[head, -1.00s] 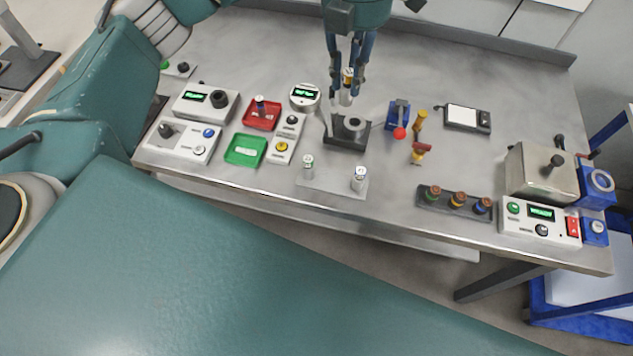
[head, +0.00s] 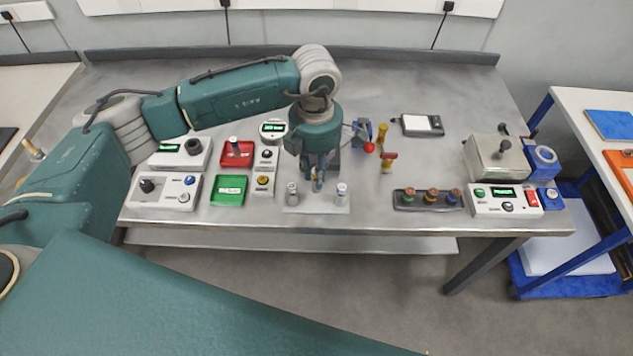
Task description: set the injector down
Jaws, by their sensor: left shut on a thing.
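My left gripper (head: 317,184) comes down over the bench from the left arm, pointing downward. Its fingers are shut on the injector, which the fingers and wrist almost fully hide. The fingertips are over the flat grey plate (head: 317,207) at the bench's front, between two small upright pieces with pale tops, one on the left (head: 292,194) and one on the right (head: 341,193). I cannot tell whether the injector touches the plate. My right gripper is not in view.
A red tray (head: 236,160) and a green tray (head: 230,190) stand left of the plate. A dark rack (head: 408,201) with several coloured pieces is to the right. A dark stand is partly hidden behind the gripper. The bench's back is mostly clear.

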